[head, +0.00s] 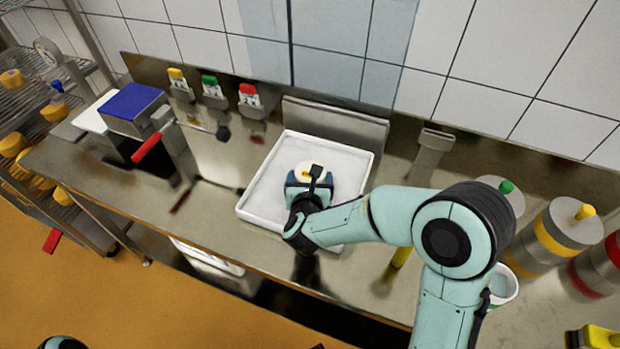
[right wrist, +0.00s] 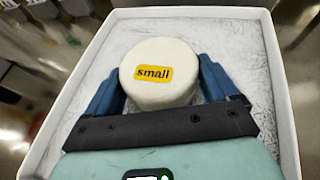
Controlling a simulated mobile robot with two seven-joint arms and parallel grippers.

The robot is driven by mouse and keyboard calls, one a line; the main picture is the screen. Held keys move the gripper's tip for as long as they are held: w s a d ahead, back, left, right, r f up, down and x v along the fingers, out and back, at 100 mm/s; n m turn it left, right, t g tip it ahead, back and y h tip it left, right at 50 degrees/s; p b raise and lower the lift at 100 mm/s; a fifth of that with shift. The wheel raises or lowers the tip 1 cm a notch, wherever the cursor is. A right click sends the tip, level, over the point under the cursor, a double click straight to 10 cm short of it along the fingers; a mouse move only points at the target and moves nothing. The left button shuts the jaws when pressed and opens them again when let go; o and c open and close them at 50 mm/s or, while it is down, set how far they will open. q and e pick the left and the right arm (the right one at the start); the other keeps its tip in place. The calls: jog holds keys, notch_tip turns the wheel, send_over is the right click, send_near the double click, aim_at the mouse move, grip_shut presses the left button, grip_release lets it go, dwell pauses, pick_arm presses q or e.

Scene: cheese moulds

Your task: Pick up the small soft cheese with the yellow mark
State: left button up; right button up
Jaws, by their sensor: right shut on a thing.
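The small soft cheese (head: 304,168) is a white round with a yellow mark, over the white tray (head: 255,206) in the head view. In the right wrist view the cheese (right wrist: 160,52) shows its yellow label reading "small". My right gripper (head: 307,178) is shut on the cheese, with one blue finger on each side of it; the fingers also show in the right wrist view (right wrist: 160,85). I cannot tell whether the cheese touches the tray floor. My left gripper is not in view.
Yellow, green and red tagged items (head: 211,88) line the back. Stacked moulds with coloured knobs (head: 553,238) stand right. A rack with yellow cheeses (head: 20,110) is far left.

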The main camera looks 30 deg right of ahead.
notch_tip(320, 180, up, 20)
jog(key=p, duration=0.3)
jog(key=shift+f, duration=0.2)
